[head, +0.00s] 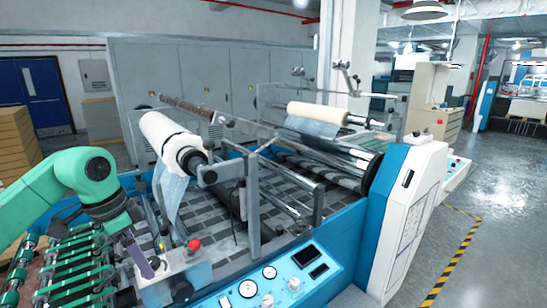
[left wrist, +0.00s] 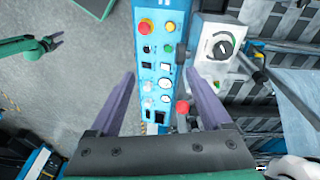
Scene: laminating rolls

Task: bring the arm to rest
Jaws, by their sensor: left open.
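My left arm comes in from the left in the head view. Its gripper (head: 146,262) points down beside the laminating machine's front control box. In the left wrist view the two purple fingers of this gripper (left wrist: 162,88) stand wide apart with nothing held between them. The machine's blue control panel (left wrist: 158,62) shows below and between them. My right gripper (left wrist: 56,41) shows small at the left of the left wrist view, over the floor, its two fingers apart and empty. It is not in the head view.
A white film roll (head: 168,138) sits on the blue laminating machine (head: 345,225), and a cream roll (head: 318,113) lies behind it. A red knob (head: 194,244) stands near my left gripper. Stacked cartons (head: 18,142) are at the left. The grey floor (head: 490,220) at right is clear.

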